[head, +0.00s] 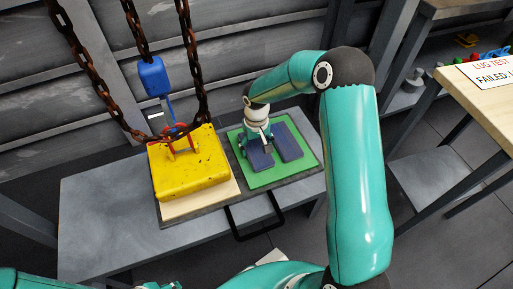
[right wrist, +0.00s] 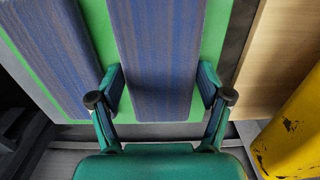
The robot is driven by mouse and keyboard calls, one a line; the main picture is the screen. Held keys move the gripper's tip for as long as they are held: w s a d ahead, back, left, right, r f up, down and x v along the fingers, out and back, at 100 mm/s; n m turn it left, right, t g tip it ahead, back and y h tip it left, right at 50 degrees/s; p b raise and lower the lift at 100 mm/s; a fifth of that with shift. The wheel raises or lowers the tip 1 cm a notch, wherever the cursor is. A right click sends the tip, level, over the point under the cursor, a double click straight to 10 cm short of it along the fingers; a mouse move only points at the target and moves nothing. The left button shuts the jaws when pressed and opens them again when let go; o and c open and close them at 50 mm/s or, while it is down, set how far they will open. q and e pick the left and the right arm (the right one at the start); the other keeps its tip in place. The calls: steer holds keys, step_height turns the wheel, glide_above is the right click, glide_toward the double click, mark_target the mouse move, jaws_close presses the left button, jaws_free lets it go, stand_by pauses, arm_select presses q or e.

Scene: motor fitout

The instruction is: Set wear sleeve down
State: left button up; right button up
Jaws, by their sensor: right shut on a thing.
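Two flat blue-purple sleeves show over a green mat (head: 244,182). My right gripper (head: 258,139) points down at the left wear sleeve (head: 261,160). In the right wrist view its two fingers stand at both long edges of this sleeve (right wrist: 157,60), shut on it. The sleeve lies flat on the mat or just above it; I cannot tell which. The other sleeve (head: 288,142) lies beside it on the mat, and it also shows at the left of the right wrist view (right wrist: 48,50). My left gripper is at most a sliver at the head view's bottom edge.
A dark tray (head: 230,207) with a black handle (head: 257,232) sits on a grey bench (head: 100,220). A yellow block (head: 187,172) with a red shackle stands left of the mat. Rusty chains (head: 90,80) and a blue hook (head: 153,77) hang above. A wooden table (head: 480,110) stands right.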

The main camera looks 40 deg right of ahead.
mark_target(257, 148)
steer(key=shift+f, duration=0.25)
steer(key=o, duration=1.2)
steer(key=shift+c, duration=0.2)
steer(key=shift+r, duration=0.1)
steer(key=shift+r, duration=0.3)
step_height(257, 148, up, 11)
steer(key=p, duration=0.3)
steer(key=shift+r, duration=0.2)
